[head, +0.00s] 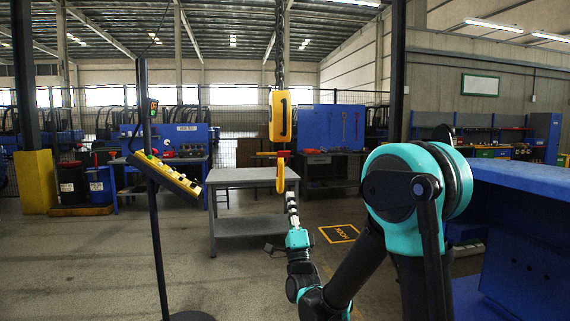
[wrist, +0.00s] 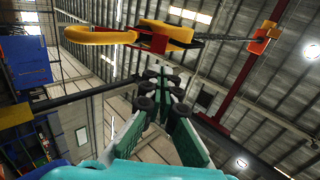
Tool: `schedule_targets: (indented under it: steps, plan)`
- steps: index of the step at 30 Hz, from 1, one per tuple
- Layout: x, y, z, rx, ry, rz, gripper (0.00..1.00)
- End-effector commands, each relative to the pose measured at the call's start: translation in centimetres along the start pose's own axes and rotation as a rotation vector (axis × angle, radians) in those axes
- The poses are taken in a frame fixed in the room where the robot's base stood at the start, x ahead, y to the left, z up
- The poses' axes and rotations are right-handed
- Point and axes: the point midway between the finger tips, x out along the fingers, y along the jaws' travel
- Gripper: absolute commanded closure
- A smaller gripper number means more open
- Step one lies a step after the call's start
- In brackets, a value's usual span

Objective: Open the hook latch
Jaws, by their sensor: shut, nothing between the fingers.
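The yellow hook (head: 280,180) hangs from a yellow hook block (head: 281,115) on a chain. My gripper (head: 291,195) is just below the hook in the head view, pointing up. In the wrist view my gripper (wrist: 163,88) has its dark-padded fingers together and empty, apart from the hook. Whether the latch is open cannot be told.
A grey table (head: 250,177) stands behind the hook. A yellow control box (head: 165,176) on a dark pole is at left. A blue bench (head: 525,195) is at right, near my arm. A marked floor square (head: 339,233) lies right of my gripper. The space around the hook is free.

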Motion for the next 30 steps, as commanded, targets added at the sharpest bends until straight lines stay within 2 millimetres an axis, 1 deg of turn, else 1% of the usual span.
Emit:
schedule_targets:
  steps: [7, 11, 14, 27, 30]
  plan:
    - [0.1, 0.0, 0.0, 0.0, 0.0, 0.001, 1.0]
    - [0.9, 0.0, 0.0, -0.001, 0.0, 0.001, 1.0]
    - [2.2, 0.0, 0.0, -0.001, 0.0, 0.001, 1.0]
    - [10.4, 0.0, -0.1, -0.001, 0.001, 0.001, 1.0]
    - [11.9, 0.0, 0.0, -0.001, 0.001, 0.001, 1.0]
